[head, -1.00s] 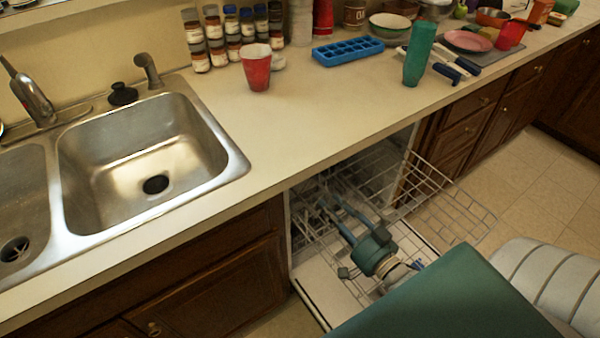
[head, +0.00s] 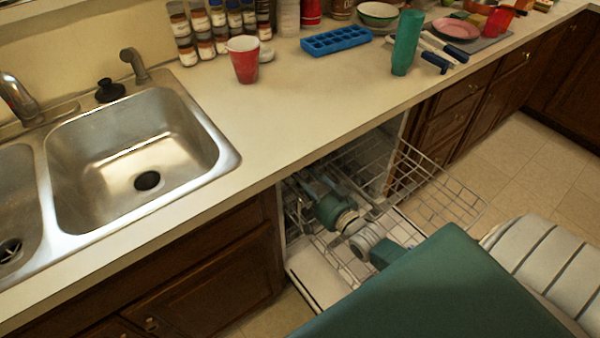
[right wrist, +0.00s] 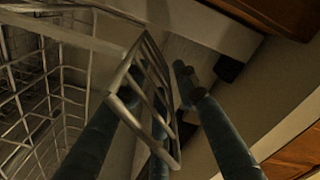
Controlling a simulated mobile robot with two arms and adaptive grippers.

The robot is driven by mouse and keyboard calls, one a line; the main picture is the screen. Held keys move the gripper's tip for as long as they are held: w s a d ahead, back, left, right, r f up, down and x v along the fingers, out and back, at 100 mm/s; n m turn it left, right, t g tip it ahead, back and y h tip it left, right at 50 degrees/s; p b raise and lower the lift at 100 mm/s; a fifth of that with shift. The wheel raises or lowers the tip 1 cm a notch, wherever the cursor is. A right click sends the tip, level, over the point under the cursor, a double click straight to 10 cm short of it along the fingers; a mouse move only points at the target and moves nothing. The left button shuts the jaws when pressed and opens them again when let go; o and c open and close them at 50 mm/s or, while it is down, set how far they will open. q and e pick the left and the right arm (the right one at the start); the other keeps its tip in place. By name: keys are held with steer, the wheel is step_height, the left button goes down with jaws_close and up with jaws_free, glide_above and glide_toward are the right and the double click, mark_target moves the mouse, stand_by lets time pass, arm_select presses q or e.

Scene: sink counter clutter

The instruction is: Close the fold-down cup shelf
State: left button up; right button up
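A small wire rack panel (right wrist: 155,85), which looks like the fold-down cup shelf, stands tilted between the fingers of my right gripper (right wrist: 158,82) in the right wrist view. Those dark green fingers are spread apart; I cannot tell whether one touches the panel. In the head view my right gripper (head: 312,186) is inside the open dishwasher, under the counter edge, over the wire racks. The shelf cannot be clearly told apart from the racks there. My left gripper is in neither view.
The pulled-out upper dishwasher rack (head: 440,195) surrounds my right arm, and its wires also show in the right wrist view (right wrist: 40,90). The open dishwasher door (head: 318,280) lies below. The counter (head: 290,110) overhangs, holding a red cup (head: 243,60) and a green tumbler (head: 406,42).

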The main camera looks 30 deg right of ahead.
mark_target(292, 183)
steer(key=shift+c, duration=1)
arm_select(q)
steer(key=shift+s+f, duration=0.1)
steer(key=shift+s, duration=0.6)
arm_select(e)
jaws_close()
steer(key=shift+a+r+n+p, duration=0.3)
steer(key=shift+n+p, duration=0.25)
steer(key=shift+n, duration=0.15)
steer(key=shift+a+r+n+p, duration=0.25)
steer(key=shift+n+p, duration=0.3)
steer(key=shift+n, duration=0.15)
steer(key=n, duration=0.1)
steer(key=a+n+p, duration=0.1)
steer(key=shift+s+r+n, duration=0.1)
steer(key=shift+r+n, duration=0.05)
steer(key=shift+n, duration=0.15)
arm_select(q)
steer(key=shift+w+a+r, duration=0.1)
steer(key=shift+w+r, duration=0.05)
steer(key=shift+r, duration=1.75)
arm_select(e)
steer(key=shift+a+n, duration=0.35)
steer(key=shift+n, duration=0.35)
